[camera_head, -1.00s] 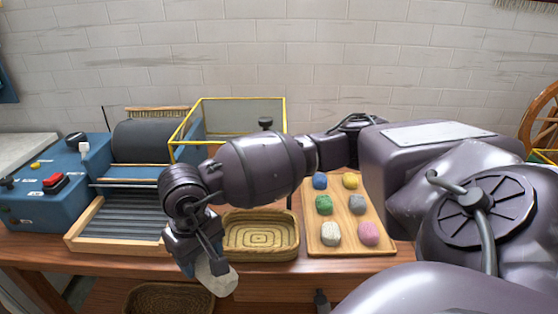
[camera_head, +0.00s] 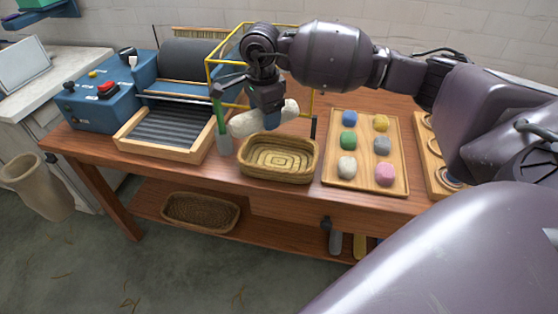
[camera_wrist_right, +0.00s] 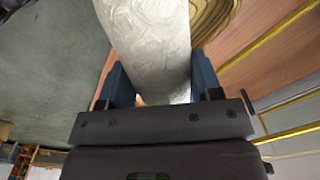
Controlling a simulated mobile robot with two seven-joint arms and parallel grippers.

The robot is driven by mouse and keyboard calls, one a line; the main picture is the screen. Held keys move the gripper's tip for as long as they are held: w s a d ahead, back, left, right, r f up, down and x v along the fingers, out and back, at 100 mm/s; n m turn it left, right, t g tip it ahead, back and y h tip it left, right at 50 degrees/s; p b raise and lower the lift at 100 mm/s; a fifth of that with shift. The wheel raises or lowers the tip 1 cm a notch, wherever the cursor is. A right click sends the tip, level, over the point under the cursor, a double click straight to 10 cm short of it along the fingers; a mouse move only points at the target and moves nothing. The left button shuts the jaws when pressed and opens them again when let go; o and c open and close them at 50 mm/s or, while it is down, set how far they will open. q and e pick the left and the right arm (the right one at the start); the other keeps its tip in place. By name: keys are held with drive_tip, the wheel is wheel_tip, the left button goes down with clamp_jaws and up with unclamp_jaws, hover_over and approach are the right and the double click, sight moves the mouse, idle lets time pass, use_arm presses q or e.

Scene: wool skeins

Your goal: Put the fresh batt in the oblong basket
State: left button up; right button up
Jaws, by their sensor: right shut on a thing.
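My right gripper (camera_head: 271,118) is shut on the fresh batt (camera_head: 247,122), a thick off-white roll. The gripper holds it across its middle, and the two ends stick out left and right. The roll is above the back edge of the oblong basket (camera_head: 277,177), a woven straw basket on the table's front part. The basket looks empty. In the right wrist view the batt (camera_wrist_right: 150,40) lies between the two blue fingers, and part of the basket (camera_wrist_right: 213,18) shows behind it. My left gripper is not in view.
A wooden tray (camera_head: 338,186) with several coloured wool balls is right of the basket. A blue carding machine (camera_head: 105,105) stands at left. A green-handled tool (camera_head: 218,108) stands close left of the batt. A yellow-edged frame (camera_head: 313,102) is behind. Another woven basket (camera_head: 200,225) is on the lower shelf.

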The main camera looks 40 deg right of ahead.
drive_tip(key=d+m, duration=0.1)
drive_tip(key=m, duration=0.1)
drive_tip(key=w+d+r+m, duration=0.1)
drive_tip(key=d+m, duration=0.1)
drive_tip(key=w+d+r+m, duration=0.1)
drive_tip(key=d+m, duration=0.1)
drive_tip(key=m, duration=0.1)
drive_tip(key=shift+d+r, duration=0.1)
drive_tip(key=m, duration=0.1)
drive_tip(key=b, duration=0.1)
approach(279, 161)
drive_tip(key=shift+w+d+f+m, duration=0.1)
drive_tip(key=shift+d+f+m, duration=0.1)
drive_tip(key=shift+f+m, duration=0.1)
wheel_tip(279, 161, down, 5)
drive_tip(key=shift+f+b, duration=0.2)
drive_tip(key=shift+b, duration=0.5)
